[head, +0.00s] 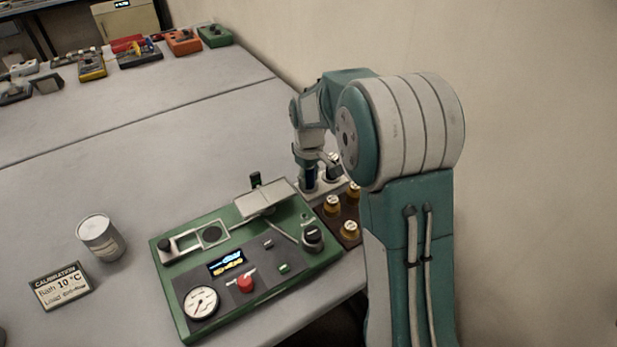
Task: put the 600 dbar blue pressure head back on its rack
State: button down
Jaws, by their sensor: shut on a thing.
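My gripper (318,160) is beyond the green instrument, pointing down over the rack area and partly hidden by my arm. It is shut on a dark blue pressure head (309,176), of which only a small part shows between the fingers. The rack (312,188) has a pale part under the gripper; I cannot tell whether the blue head touches it. Several brass heads with white tops, such as this brass head (332,205), stand on a brown base (349,242) nearer to me. The 600 dbar marking is not readable.
A green instrument (172,275) with a gauge, display and red knob stands left of the rack. A wall is close on the right. The table's middle is clear.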

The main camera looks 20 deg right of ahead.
jog(key=shift+d, duration=0.3)
jog(key=shift+c, duration=1.5)
grip_release()
jog(key=shift+f, duration=0.1)
jog(key=shift+a, duration=0.15)
